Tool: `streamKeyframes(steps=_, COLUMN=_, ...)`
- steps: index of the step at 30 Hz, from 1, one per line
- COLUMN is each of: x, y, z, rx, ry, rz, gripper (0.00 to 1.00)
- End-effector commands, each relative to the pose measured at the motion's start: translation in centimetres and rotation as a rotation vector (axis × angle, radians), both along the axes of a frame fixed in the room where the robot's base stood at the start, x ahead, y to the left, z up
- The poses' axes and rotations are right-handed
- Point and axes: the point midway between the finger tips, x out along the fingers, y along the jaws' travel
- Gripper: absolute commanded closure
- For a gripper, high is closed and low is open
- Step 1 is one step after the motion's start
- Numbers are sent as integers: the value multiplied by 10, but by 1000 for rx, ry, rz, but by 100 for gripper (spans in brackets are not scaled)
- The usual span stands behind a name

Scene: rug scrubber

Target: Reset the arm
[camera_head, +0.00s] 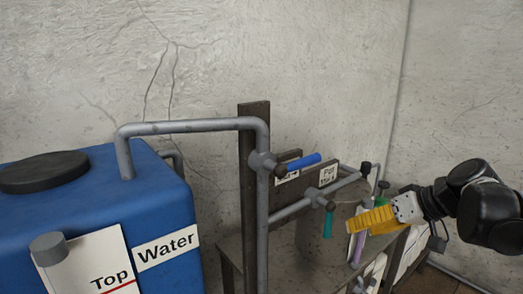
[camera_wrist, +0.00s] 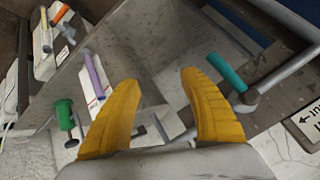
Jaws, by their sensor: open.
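My gripper (camera_head: 368,221) is at the right of the head view, its yellow fingers pointing left, level with the pipes and valves. In the wrist view my gripper (camera_wrist: 160,100) has its two yellow fingers spread apart. Nothing is between them but the grey metal surface (camera_wrist: 150,45) behind. A teal valve handle (camera_wrist: 227,72) is just right of the right finger; it also hangs from the pipe in the head view (camera_head: 327,224). A purple handle (camera_wrist: 93,74) and a green handle (camera_wrist: 64,115) are left of the left finger. None looks held.
A blue water tank (camera_head: 160,205) with a black lid fills the left of the head view. A grey pipe (camera_head: 200,126) runs from it past a dark post (camera_head: 250,180). A blue handle (camera_head: 304,162) sits above. Walls close the back.

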Motion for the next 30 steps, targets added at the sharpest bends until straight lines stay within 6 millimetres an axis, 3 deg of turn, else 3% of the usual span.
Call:
streamKeyframes(steps=1, x=-24, y=21, z=-10, rx=-45, ry=38, rz=-24, gripper=49)
streamKeyframes(steps=4, x=-67, y=43, z=-31, rx=-141, ry=91, rz=-99, gripper=49)
streamKeyframes(steps=9, x=-131, y=58, z=-66, rx=-290, ry=94, rz=-218, gripper=49)
streamKeyframes(steps=12, x=-156, y=58, z=-83, rx=-349, ry=62, rz=-270, gripper=49)
streamKeyframes(steps=18, x=-177, y=55, z=-98, rx=-401, ry=11, rz=-321, gripper=49)
streamKeyframes(steps=30, x=-179, y=54, z=-99, rx=-406, ry=5, rz=-329, gripper=49)
